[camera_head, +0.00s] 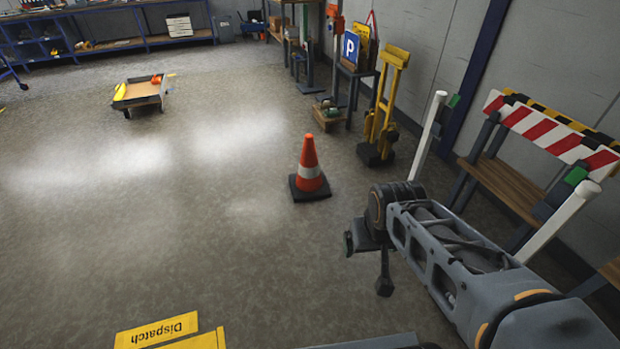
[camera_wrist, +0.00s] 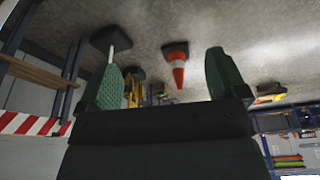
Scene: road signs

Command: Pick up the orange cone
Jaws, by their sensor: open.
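The orange cone (camera_head: 310,165) stands upright on the floor on its dark square base, with one white band. In the head view it is near the middle, left of and beyond my arm. My gripper (camera_head: 368,268) is in front of it and to its right, apart from it. In the wrist view, which shows the scene upside down, the cone (camera_wrist: 176,65) appears between the two green fingers of my gripper (camera_wrist: 165,80), some distance beyond them. The fingers are spread apart with nothing between them.
A yellow stand (camera_head: 383,105), white posts (camera_head: 428,135) and a red-striped barrier (camera_head: 550,135) line the right wall. A low cart (camera_head: 142,94) stands at the back left. Floor left of the cone is clear.

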